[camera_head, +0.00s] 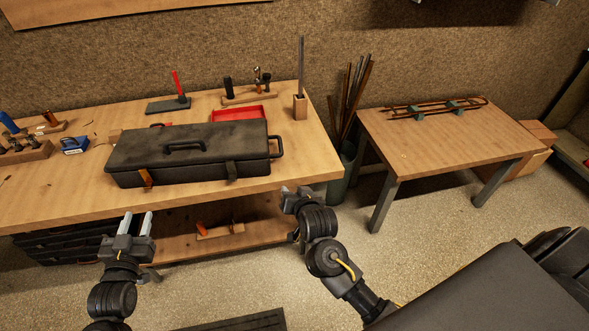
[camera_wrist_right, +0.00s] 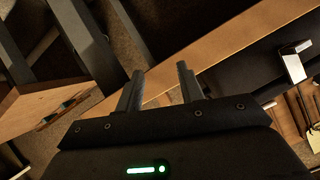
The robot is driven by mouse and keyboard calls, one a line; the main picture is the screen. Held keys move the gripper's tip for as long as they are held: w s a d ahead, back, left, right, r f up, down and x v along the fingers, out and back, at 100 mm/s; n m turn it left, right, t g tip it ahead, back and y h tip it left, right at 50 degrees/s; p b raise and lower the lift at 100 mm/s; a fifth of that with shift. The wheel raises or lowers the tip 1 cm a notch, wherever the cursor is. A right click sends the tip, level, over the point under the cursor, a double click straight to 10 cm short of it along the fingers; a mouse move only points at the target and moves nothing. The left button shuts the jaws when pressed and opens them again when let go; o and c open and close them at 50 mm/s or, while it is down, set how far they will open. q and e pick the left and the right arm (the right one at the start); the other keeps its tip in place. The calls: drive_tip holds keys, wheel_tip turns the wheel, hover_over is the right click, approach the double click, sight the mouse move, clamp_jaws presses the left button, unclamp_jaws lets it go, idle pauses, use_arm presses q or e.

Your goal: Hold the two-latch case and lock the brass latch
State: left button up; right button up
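The black two-latch case (camera_head: 215,140) lies closed-looking on the workbench, its long front side facing me. The brass latch (camera_head: 146,178) is at the left of that front, hanging at a slight tilt. A darker latch (camera_head: 232,171) is at the right of the front. I cannot tell how either is fastened. My left gripper (camera_head: 137,222) is open and empty in front of the bench edge, below the brass latch. My right gripper (camera_head: 294,195) is near the bench's front right corner, apart from the case. The right wrist view shows its fingers (camera_wrist_right: 158,82) spread with nothing between them.
The workbench (camera_head: 75,205) holds a red tray (camera_head: 238,114), a red-handled tool (camera_head: 177,88) and small blocks behind and left of the case. A bin of rods (camera_head: 345,160) stands right of the bench. A second table (camera_head: 440,145) is farther right. A bench strip before the case is clear.

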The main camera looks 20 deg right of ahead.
sight(283, 155)
wheel_tip(283, 155, up, 10)
drive_tip(key=m+t, duration=0.2)
drive_tip(key=m, duration=0.1)
drive_tip(key=x, duration=1)
drive_tip(key=shift+w+f, duration=0.3)
clamp_jaws()
idle(0.8)
